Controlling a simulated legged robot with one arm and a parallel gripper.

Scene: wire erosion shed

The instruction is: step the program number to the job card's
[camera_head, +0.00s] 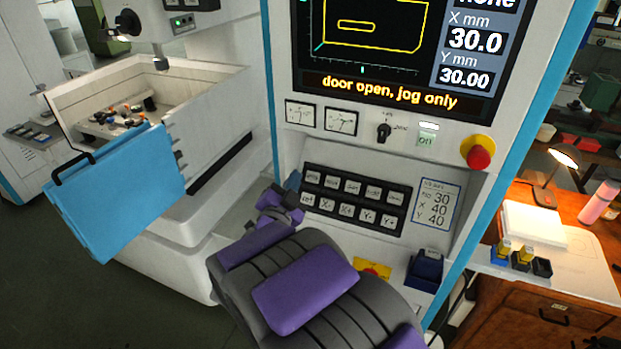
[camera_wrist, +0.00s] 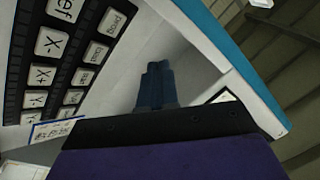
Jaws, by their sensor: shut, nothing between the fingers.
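The machine's screen (camera_head: 390,50) reads "none" at its cut-off top right, X 30.0 and Y 30.00, with "door open, jog only" below. The blue-bordered job card (camera_head: 437,204) right of the keypad shows 30, X 40 and Y 40; its top line is too small to read. The black keypad (camera_head: 356,200) has two rows of pale keys; in the wrist view its keys (camera_wrist: 50,42) include X- and X+. My gripper (camera_head: 293,181) is shut and empty by the keypad's left end. Its dark blue fingers also show in the wrist view (camera_wrist: 158,68), apart from the keys.
A red stop button (camera_head: 479,157) and a dark rotary switch (camera_head: 384,132) sit above the keypad. A dark blue holder (camera_head: 425,270) stands on the ledge below. The blue machine door (camera_head: 118,195) hangs open at left. A wooden desk (camera_head: 560,320) with a lamp is at right.

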